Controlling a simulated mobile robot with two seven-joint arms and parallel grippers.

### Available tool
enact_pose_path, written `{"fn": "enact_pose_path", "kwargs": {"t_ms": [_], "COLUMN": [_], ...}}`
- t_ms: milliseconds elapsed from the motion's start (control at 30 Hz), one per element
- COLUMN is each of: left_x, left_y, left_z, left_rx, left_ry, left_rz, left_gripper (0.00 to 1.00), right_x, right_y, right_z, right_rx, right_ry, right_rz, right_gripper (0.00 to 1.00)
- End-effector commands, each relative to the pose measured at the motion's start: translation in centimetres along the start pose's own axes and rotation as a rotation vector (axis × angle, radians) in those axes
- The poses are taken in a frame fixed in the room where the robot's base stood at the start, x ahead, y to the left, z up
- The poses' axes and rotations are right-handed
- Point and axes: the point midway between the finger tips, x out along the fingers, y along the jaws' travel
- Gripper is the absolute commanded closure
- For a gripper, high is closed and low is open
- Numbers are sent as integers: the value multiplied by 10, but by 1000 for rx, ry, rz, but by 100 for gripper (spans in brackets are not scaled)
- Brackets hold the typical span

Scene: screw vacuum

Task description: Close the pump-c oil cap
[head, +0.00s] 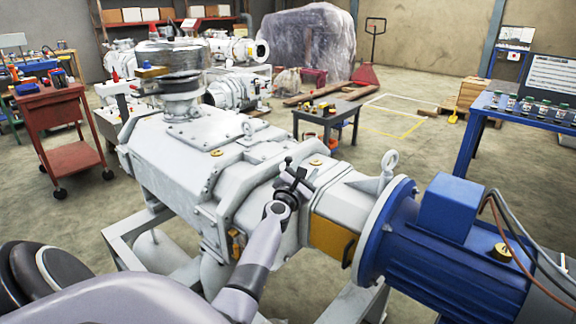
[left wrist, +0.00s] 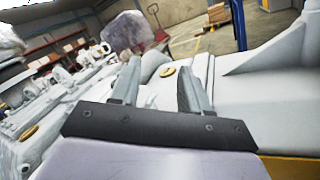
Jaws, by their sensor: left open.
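The large grey pump (head: 190,160) fills the middle of the head view, with a blue motor (head: 460,240) at its right end. No label shows which is the oil cap. My left gripper is open and empty, over the pump's right part. In the left wrist view, the nearer cap (left wrist: 168,71) appears between the open fingers (left wrist: 158,75), beyond them and apart. The other cap (left wrist: 28,132) is at lower left. My right gripper is out of view.
A lifting eye (head: 389,163) stands upright on the pump, right of the gripper. A blue table (head: 475,125) stands at right, a red cart (head: 55,110) at left, and a small dark table (head: 340,112) behind. Open floor lies between them.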

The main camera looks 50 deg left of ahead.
Motion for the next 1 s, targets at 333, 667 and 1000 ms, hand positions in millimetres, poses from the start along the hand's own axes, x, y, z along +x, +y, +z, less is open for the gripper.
{"fn": "enact_pose_path", "kwargs": {"t_ms": [333,667,1000], "left_x": [16,2,-1], "left_y": [16,13,16], "left_z": [-2,-4,-6], "left_rx": [-268,-459,-504], "left_ry": [146,311,365], "left_rz": [422,718,800], "left_gripper": [54,54,54], "right_x": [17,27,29], "right_y": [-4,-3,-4], "right_z": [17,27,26], "right_rx": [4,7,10], "right_ry": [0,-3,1], "right_rz": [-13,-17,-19], "right_gripper": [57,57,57]}}
